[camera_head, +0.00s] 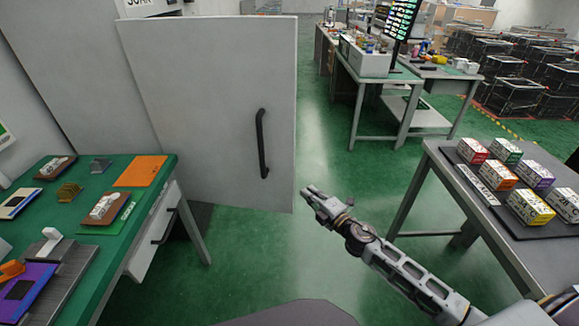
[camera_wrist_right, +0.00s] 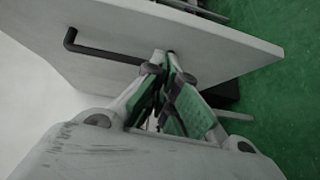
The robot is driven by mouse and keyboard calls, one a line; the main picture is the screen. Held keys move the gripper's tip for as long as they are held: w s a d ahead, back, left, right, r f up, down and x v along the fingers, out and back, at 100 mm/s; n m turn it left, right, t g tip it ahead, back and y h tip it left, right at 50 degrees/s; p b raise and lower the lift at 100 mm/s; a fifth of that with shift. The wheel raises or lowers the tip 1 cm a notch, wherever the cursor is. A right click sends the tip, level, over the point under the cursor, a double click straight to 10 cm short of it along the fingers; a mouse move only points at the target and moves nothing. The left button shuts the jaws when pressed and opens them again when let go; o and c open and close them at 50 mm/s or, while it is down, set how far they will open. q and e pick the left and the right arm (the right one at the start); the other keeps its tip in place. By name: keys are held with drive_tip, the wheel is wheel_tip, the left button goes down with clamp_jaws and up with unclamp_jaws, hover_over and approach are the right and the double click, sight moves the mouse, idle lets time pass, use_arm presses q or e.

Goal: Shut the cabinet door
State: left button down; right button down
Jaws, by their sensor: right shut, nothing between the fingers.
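The cabinet door (camera_head: 205,110) is a large light grey panel in the head view, left of centre. It stands open, swung out from the cabinet. Its black bar handle (camera_head: 262,143) is upright near the door's right edge. My right gripper (camera_head: 308,192) is shut and empty, just right of the door's lower right corner. In the right wrist view the gripper's fingertips (camera_wrist_right: 164,56) overlap the door panel (camera_wrist_right: 190,40), with the handle (camera_wrist_right: 95,50) to their left. I cannot tell whether the fingers touch the door. My left gripper is not in view.
A green-topped workbench (camera_head: 125,215) with several small items and a half-open drawer (camera_head: 155,235) stands at the left. A grey table (camera_head: 480,225) with several coloured boxes stands at the right. Another bench (camera_head: 345,75) is farther back. Green floor (camera_head: 325,130) is clear between them.

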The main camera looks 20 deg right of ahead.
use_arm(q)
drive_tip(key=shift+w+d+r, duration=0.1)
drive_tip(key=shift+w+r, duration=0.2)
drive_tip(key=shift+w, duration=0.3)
use_arm(e)
drive_tip(key=shift+w+a+r+n, duration=0.15)
drive_tip(key=shift+a+r+n, duration=0.05)
drive_tip(key=shift+r, duration=0.2)
drive_tip(key=shift+w+a+r+n, duration=0.15)
drive_tip(key=shift+a+r+n, duration=0.05)
drive_tip(key=shift+r, duration=0.2)
drive_tip(key=shift+w, duration=0.25)
